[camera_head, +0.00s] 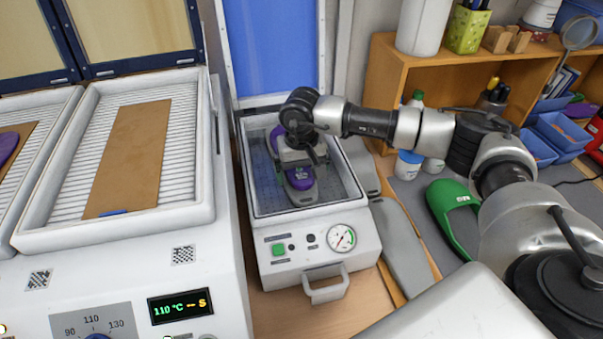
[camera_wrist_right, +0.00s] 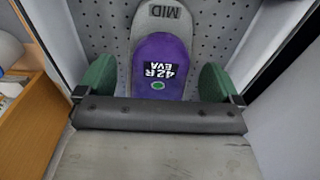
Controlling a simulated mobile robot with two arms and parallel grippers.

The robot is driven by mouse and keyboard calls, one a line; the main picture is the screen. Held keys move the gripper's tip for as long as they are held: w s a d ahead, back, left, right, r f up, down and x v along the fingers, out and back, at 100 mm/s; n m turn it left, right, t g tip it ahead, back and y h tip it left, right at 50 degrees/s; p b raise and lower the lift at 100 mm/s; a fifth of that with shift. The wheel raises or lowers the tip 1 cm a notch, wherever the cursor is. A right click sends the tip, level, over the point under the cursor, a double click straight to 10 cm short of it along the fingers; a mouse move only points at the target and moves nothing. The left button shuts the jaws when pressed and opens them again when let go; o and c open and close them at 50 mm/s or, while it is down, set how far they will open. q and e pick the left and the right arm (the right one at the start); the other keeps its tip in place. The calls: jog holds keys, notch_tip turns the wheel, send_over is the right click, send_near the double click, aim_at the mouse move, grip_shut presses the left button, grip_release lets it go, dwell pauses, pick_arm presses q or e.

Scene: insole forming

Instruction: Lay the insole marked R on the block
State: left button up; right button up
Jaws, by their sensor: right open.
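The purple insole marked 42 R EVA (camera_wrist_right: 162,62) lies over the grey block marked MID (camera_wrist_right: 175,18); whether it touches along its whole length is hidden. The block's rounded end shows beyond the insole. In the head view the insole (camera_head: 300,180) and the block (camera_head: 302,198) are in the open white press (camera_head: 374,240), partly covered by my right gripper (camera_head: 301,160). In the wrist view my right gripper (camera_wrist_right: 157,85) is open, its green fingers on both sides of the insole with gaps. My left gripper is not in view.
A heater with ribbed trays (camera_head: 180,160) stands left, a brown sheet (camera_head: 130,155) on it and another purple insole (camera_head: 8,147) at the far-left edge. The press's blue lid (camera_head: 270,45) is raised. A green slipper-like item (camera_head: 455,208) lies right, before a wooden shelf (camera_head: 385,75).

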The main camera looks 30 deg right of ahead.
notch_tip(320, 180, up, 10)
jog(key=b, duration=0.2)
jog(key=shift+b, duration=0.4)
